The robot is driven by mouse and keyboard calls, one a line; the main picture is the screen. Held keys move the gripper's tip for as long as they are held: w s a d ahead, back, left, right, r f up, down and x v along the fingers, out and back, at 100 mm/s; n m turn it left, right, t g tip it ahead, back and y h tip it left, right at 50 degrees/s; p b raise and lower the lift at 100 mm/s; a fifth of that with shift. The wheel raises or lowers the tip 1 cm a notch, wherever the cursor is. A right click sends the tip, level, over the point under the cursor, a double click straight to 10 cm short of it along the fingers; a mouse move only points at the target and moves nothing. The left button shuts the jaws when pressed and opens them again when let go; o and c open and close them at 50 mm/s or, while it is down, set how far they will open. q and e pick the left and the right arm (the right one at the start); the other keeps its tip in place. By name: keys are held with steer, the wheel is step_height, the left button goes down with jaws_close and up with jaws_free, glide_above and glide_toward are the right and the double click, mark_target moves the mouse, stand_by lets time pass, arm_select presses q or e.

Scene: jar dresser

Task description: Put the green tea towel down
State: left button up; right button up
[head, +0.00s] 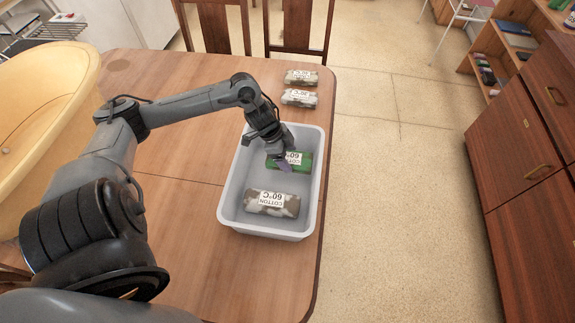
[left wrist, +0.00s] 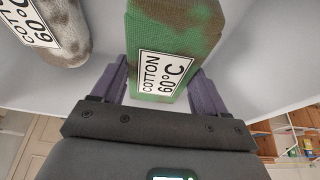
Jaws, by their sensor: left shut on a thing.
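The green tea towel (head: 303,163) is a rolled green and brown bundle with a white "COTTON 60°C" label. It is in the far part of the grey tub (head: 228,196), inside its walls. My left gripper (head: 283,163) is shut on it, reaching down into the tub. In the left wrist view the green towel (left wrist: 195,30) lies between the two purple fingers (left wrist: 158,88). Whether the towel touches the tub floor is hard to tell. My right gripper is not in view.
A grey-white rolled towel (head: 272,203) lies in the near part of the tub. Two more rolled towels (head: 300,77) (head: 299,98) lie on the wooden table (head: 185,215) beyond the tub. A yellow basin (head: 40,90) stands at the left. Wooden drawers (head: 530,170) stand at the right.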

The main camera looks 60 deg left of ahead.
arm_select(q)
step_height(320, 180, down, 5)
steer(key=shift+f+b, duration=0.1)
steer(key=shift+b, duration=0.7)
steer(key=shift+f, duration=0.1)
steer(key=o, duration=1.1)
steer(key=shift+o, duration=0.2)
